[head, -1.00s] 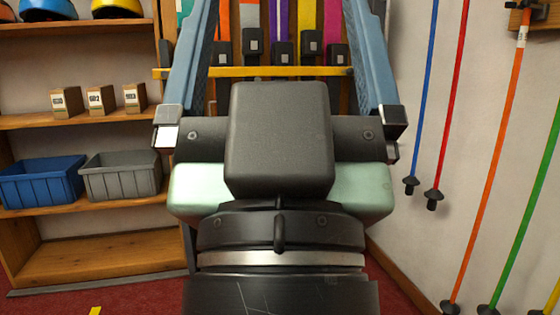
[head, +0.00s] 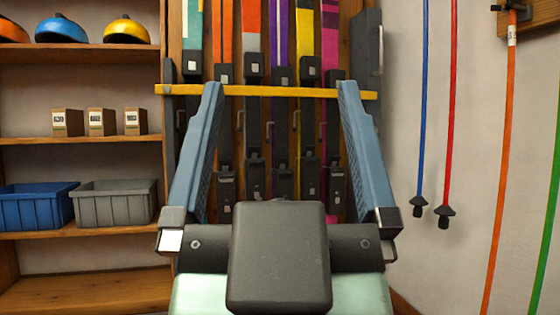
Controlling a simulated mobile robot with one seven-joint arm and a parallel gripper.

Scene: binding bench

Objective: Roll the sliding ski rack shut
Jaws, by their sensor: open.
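The ski rack stands straight ahead in the head view, a wooden back (head: 175,30) holding several upright colourful skis (head: 279,35) with dark bindings. A yellow bar (head: 265,91) runs across the front of the skis. A dark grey upright panel (head: 366,60) with a small handle stands at the rack's right side. My gripper (head: 281,90) is open, its two blue fingers spread wide and pointing at the rack. In the picture the fingertips overlap the bar near both ends; I cannot tell if they touch it. Nothing is held. My gripper's body hides the rack's lower part.
Wooden shelves (head: 80,141) on the left hold helmets (head: 62,30), small boxes (head: 101,121), a blue bin (head: 36,207) and a grey bin (head: 113,204). Ski poles (head: 454,110) hang on the right wall, below a wooden peg board (head: 538,15) at upper right.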

